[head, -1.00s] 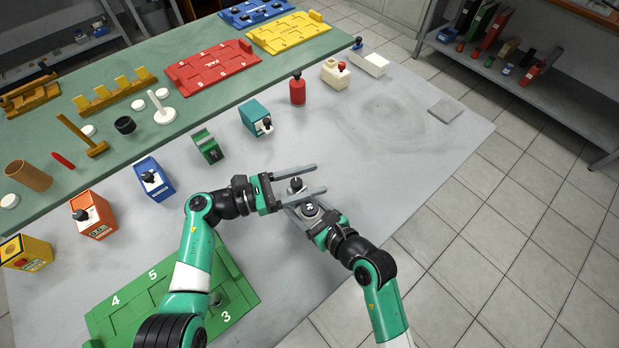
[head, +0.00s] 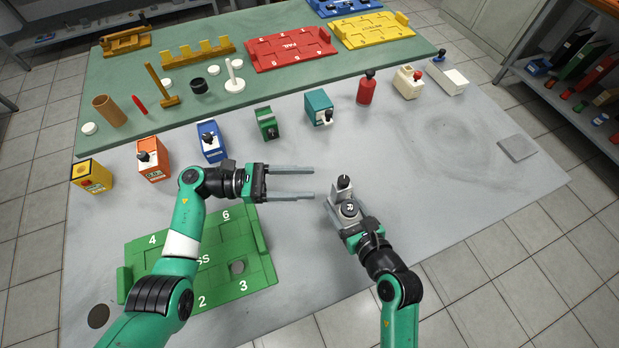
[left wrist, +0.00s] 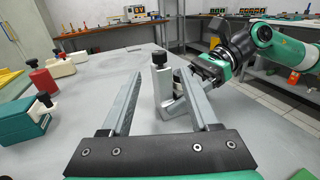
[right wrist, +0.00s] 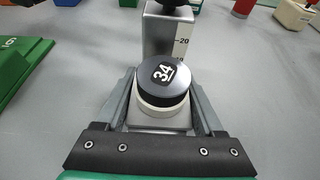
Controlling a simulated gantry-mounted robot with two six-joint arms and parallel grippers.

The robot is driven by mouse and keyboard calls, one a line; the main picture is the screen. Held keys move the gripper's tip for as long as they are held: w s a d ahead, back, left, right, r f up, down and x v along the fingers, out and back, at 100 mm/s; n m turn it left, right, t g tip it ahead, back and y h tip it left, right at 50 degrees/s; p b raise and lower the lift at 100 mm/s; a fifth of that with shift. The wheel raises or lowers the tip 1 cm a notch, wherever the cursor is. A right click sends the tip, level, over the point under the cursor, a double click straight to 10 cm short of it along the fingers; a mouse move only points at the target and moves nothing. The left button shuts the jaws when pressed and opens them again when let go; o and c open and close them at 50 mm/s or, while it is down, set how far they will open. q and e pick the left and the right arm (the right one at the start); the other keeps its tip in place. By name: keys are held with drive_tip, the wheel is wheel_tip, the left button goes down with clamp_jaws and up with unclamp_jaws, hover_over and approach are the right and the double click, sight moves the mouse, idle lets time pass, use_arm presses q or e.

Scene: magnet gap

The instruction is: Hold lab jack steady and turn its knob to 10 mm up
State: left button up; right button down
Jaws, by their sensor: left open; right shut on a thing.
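The lab jack (head: 338,194) is a grey metal post with a black knob (head: 343,182) on top, standing on the grey table. A scale with a 20 mark runs down the post (right wrist: 162,38) in the right wrist view. A round dark cap marked 34 (right wrist: 164,80) sits on the jack's near part. My right gripper (right wrist: 163,112) is shut on that near part, one finger on each side below the cap. My left gripper (head: 313,184) is open and empty, left of the jack, its fingers pointing at it. The post (left wrist: 162,85) shows beyond the fingertips in the left wrist view.
A green numbered tray (head: 262,240) lies front left. Blue (head: 212,141), green (head: 267,123) and teal (head: 319,107) devices and a red bottle (head: 367,88) stand behind. A grey square pad (head: 518,148) lies far right. The table right of the jack is clear.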

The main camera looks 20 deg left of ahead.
sight(349, 180)
use_arm(q)
drive_tip(key=w+d+n+t+y, duration=0.1)
drive_tip(key=d, duration=0.2)
drive_tip(key=w+d+n+t, duration=0.1)
drive_tip(key=d+t, duration=0.1)
drive_tip(key=d, duration=0.2)
drive_tip(key=w+d+n+t+y, duration=0.1)
drive_tip(key=w+d+t, duration=0.1)
drive_tip(key=d, duration=0.2)
drive_tip(key=shift+w+d+r+n+y, duration=0.1)
drive_tip(key=shift+r+n+y, duration=0.05)
drive_tip(key=shift+n+y, duration=0.2)
idle(0.4)
clamp_jaws()
